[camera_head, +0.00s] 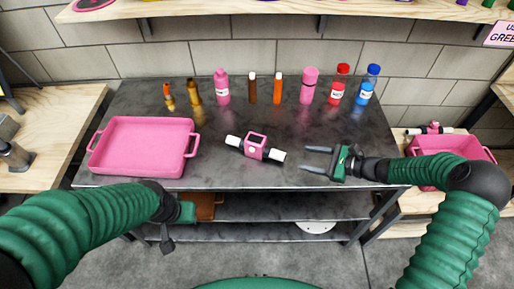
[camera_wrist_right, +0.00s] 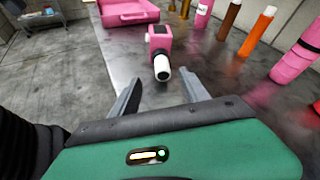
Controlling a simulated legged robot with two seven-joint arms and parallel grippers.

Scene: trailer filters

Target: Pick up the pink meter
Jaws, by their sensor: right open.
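The pink meter (camera_head: 254,150), with white pipe ends, lies on the dark table right of the pink tray. My right gripper (camera_head: 303,160) is open and empty, to the right of the meter, with its fingers pointing left toward it. In the right wrist view the meter (camera_wrist_right: 159,42) is ahead of the open fingers (camera_wrist_right: 162,80), its white end facing me, with a gap between. My left gripper (camera_head: 170,238) hangs at the table's front edge below the tray; its finger opening is unclear.
A pink tray (camera_head: 140,120) stands at the table's left. Several bottles and tubes, such as the pink bottle (camera_head: 222,90) and blue-capped bottle (camera_head: 368,88), line the back. A pink bin (camera_head: 470,148) stands at right. The tabletop around the meter is clear.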

